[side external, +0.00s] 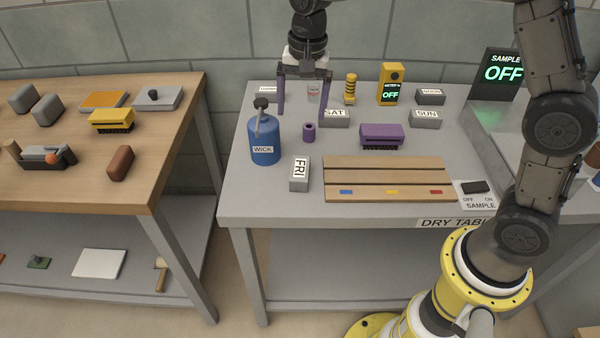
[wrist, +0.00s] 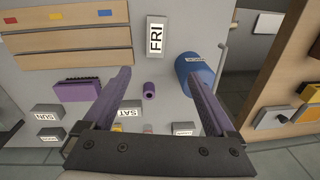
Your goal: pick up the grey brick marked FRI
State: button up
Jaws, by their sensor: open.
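The grey brick marked FRI (side external: 299,174) stands on the grey table near its front left, between the blue WICK can and the wooden slatted board. In the wrist view the FRI brick (wrist: 156,37) shows at the top middle, beyond my fingertips. My gripper (side external: 305,110) is open and empty, above the back left of the table, behind the FRI brick and apart from it. Its two purple fingers also show in the wrist view (wrist: 158,76), spread wide with nothing between them in their grip.
The blue can (side external: 264,143) with a spout stands close left of the FRI brick. A small purple cylinder (side external: 308,132), the SAT brick (side external: 335,119), a purple brush (side external: 382,136), the SUN brick (side external: 425,119) and the slatted board (side external: 385,168) are nearby. A yellow meter (side external: 391,85) stands behind.

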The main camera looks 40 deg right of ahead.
jog(key=g, duration=0.1)
send_over(300, 167)
notch_tip(300, 167, down, 12)
jog(key=shift+w+a+f, duration=0.1)
jog(key=shift+f, duration=0.05)
jog(key=shift+s+f, duration=0.2)
jog(key=shift+f, duration=2.6)
grip_shut()
